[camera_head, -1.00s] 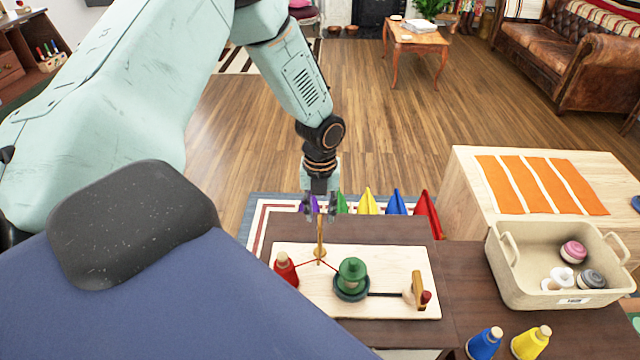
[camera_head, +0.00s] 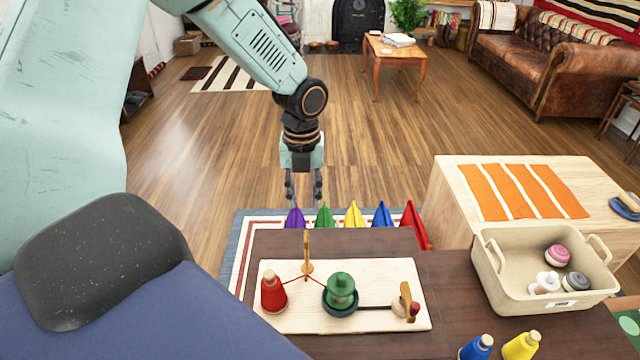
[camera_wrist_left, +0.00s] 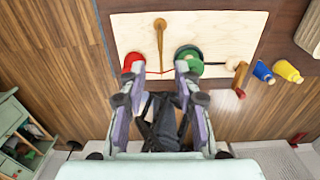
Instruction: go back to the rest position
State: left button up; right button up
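In the left wrist view the two fingers (camera_wrist_left: 156,72) are also spread and empty. Below and nearer stands a pale wooden board (camera_head: 380,275) with a wooden post (camera_head: 307,255), a red peg figure (camera_head: 273,292), a green-hatted piece (camera_head: 341,288) and a small wooden piece (camera_head: 405,302) at its right. My right gripper is not in view.
A beige basket (camera_head: 500,285) with several round pieces stands to the right. Blue (camera_head: 478,348) and yellow (camera_head: 522,345) peg figures stand at the near edge. A wooden chest (camera_head: 455,200) with an orange-striped cloth (camera_head: 520,190) is behind the basket. Open floor lies beyond.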

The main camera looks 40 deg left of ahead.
pick_arm(q)
jog(key=shift+d+f, duration=0.1)
jog(key=s+d+f+n+h, duration=0.2)
jog(key=s+d+f+n, duration=0.9)
jog(key=d+f+n, duration=0.25)
jog(key=s+f+n+y, duration=0.1)
jog(key=s+f+n, duration=0.1)
jog(key=s+n, duration=0.6)
jog(key=s+f+n+y, duration=0.1)
jog(key=s+f+n, duration=0.2)
jog(key=s+n, duration=0.5)
notch_tip(320, 180, down, 11)
jog(key=b, duration=1.2)
jog(key=shift+d+f+m, duration=0.2)
jog(key=shift+d+m, duration=0.15)
jog(key=shift+d, duration=0.1)
